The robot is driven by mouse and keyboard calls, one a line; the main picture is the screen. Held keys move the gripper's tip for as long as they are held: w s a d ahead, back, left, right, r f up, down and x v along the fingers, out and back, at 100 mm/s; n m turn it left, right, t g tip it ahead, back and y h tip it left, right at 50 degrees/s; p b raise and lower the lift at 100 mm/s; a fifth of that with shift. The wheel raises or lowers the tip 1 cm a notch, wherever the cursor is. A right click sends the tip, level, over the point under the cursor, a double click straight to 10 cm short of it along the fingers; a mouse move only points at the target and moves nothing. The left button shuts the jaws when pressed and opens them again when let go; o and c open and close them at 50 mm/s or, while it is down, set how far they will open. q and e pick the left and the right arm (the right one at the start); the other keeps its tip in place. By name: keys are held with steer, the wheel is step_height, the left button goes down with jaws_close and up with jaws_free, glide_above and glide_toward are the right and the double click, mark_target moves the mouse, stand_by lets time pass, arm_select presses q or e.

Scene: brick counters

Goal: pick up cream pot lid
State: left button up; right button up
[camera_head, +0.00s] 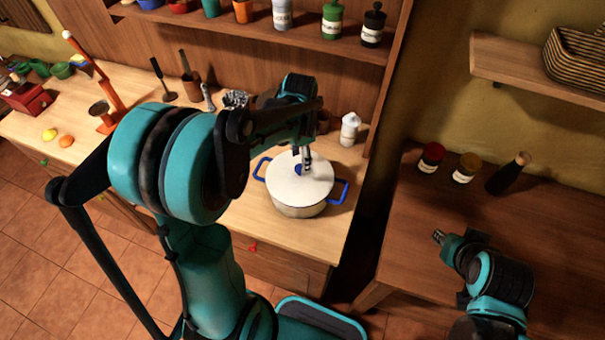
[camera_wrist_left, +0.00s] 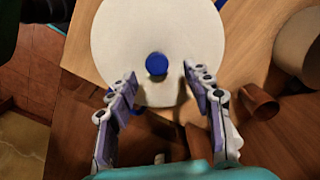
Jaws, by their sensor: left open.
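The cream pot lid (camera_head: 312,181) sits on a cream pot (camera_head: 300,210) with blue side handles, on the wooden counter. In the left wrist view the lid (camera_wrist_left: 205,38) is a pale disc with a round blue knob (camera_wrist_left: 156,64) at its middle. My left gripper (camera_head: 306,166) is above the lid, close to the knob. Its fingers (camera_wrist_left: 158,78) are spread, one on each side of the knob in the picture, and hold nothing. My right gripper (camera_head: 438,237) is over the right-hand counter, apart from the lid; its jaws are too small to judge.
A white shaker-like item (camera_head: 350,129) stands behind the pot, near the wooden side panel. A shelf (camera_head: 250,27) with jars is above. Two small jars and a dark bottle (camera_head: 508,174) stand on the right counter. A gap separates the two counters.

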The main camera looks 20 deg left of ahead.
mark_target(299, 168)
arm_select(q)
steer(key=f, duration=0.3)
steer(key=f+b, duration=0.1)
steer(key=shift+s+f, duration=0.25)
steer(key=shift+f, duration=0.1)
steer(key=shift+c, duration=0.3)
jaws_close()
steer(key=shift+r, duration=0.2)
